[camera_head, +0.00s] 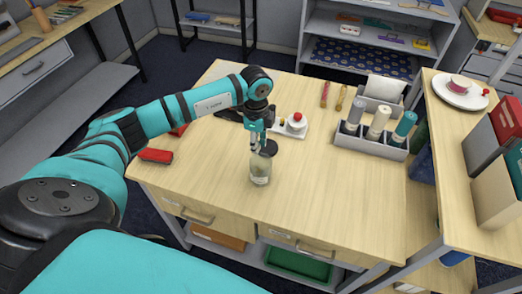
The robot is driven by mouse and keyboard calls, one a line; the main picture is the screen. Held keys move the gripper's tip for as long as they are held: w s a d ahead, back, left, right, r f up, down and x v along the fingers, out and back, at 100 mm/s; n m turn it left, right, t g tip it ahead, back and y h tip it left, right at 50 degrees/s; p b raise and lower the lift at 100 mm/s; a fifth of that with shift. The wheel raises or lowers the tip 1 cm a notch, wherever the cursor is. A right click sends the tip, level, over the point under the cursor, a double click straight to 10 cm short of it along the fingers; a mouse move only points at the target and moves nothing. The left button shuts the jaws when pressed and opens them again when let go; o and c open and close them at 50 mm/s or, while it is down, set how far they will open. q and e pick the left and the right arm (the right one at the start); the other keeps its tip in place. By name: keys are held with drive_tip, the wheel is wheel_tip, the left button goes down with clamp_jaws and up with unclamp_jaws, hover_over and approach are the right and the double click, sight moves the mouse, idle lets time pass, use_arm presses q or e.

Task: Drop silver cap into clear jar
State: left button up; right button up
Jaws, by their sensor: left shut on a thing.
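The clear jar (260,171) stands upright near the front middle of the wooden table. My left gripper (262,147) points down right over the jar's mouth. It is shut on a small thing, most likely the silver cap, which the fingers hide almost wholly. I cannot tell whether the fingertips are above the rim or just inside it. No other silver cap shows on the table. My right gripper is not in view.
A white board with a red-topped round piece (297,121) lies just behind the jar. A grey rack (368,143) with several bottles stands at the right. A red object (156,155) lies at the left edge. The front right of the table (345,205) is clear.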

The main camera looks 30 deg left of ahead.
use_arm(q)
drive_tip(key=shift+a, duration=0.35)
drive_tip(key=shift+f, duration=0.2)
drive_tip(key=f+b, duration=0.4)
drive_tip(key=f, duration=0.1)
drive_tip(key=shift+w+d+f, duration=0.1)
drive_tip(key=shift+w+f, duration=0.1)
drive_tip(key=shift+f, duration=0.15)
drive_tip(key=o, duration=0.9)
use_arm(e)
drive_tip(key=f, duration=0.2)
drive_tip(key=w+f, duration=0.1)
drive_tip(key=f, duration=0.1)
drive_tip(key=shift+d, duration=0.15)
